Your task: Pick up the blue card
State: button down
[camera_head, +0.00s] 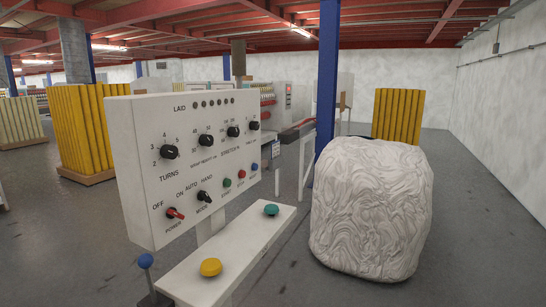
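I cannot pick out a blue card for certain. My gripper is not in view.
A white control panel (235,165) with knobs, a red switch and buttons stands at left centre. Below it is a white ledge (240,244) with yellow and teal buttons. A blue ball knob (145,260) is at lower left.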

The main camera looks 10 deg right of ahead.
aim_at(275, 146)
jog(key=i+l+u, duration=0.2)
jog(key=i+l, duration=0.65)
